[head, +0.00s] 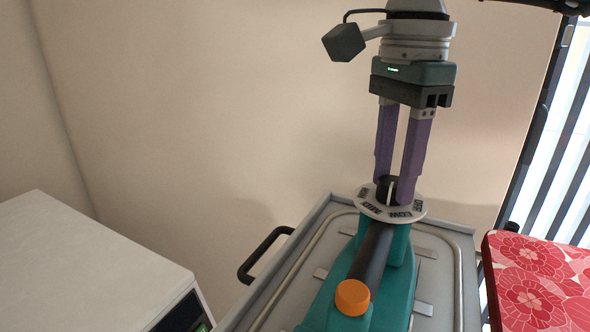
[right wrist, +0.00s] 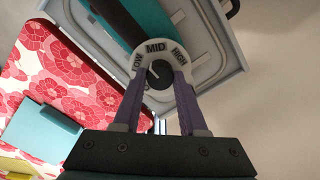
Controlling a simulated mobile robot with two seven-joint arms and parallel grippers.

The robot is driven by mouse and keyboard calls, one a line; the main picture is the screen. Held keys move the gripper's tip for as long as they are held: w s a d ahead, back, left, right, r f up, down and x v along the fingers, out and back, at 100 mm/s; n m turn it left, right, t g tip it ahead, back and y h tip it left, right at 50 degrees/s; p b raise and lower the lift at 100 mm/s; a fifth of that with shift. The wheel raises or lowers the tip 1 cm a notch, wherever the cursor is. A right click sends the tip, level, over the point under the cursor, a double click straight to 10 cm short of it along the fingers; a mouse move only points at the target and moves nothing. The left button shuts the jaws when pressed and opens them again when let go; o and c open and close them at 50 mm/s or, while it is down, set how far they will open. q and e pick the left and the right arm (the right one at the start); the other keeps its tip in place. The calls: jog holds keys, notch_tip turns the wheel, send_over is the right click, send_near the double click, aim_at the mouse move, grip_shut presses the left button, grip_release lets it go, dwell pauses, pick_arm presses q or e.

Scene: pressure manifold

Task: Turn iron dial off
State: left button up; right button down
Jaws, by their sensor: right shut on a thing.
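The iron is teal with a dark handle (head: 373,252) and an orange button (head: 352,297), in the lower middle of the head view. On its far end is a white ring (head: 405,213) printed with settings. LOW, MID and HIGH read in the right wrist view. The black dial (head: 384,187) stands at the ring's centre; it also shows in the right wrist view (right wrist: 159,75). My right gripper (head: 397,190) points down with its purple fingers shut on the dial. A pale mark shows on the dial, but its exact setting is unclear. My left gripper is out of view.
The iron is on a grey tray (head: 456,245) with a raised rim and a black side handle (head: 262,255). A white-topped unit (head: 85,260) stands at left. A red floral surface (head: 535,275) is at right. A beige wall is behind.

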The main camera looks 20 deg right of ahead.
aim_at(393, 181)
jog(key=n+b, duration=0.1)
jog(key=n, duration=0.3)
jog(key=shift+n, duration=0.3)
jog(key=n+b, duration=0.1)
jog(key=n, duration=0.3)
jog(key=shift+n, duration=0.3)
jog(key=n, duration=0.4)
jog(key=shift+n, duration=0.3)
jog(key=shift+n+b, duration=0.4)
jog(key=shift+n, duration=1.6)
jog(key=shift+c, duration=2.2)
grip_release()
notch_tip(393, 181, up, 10)
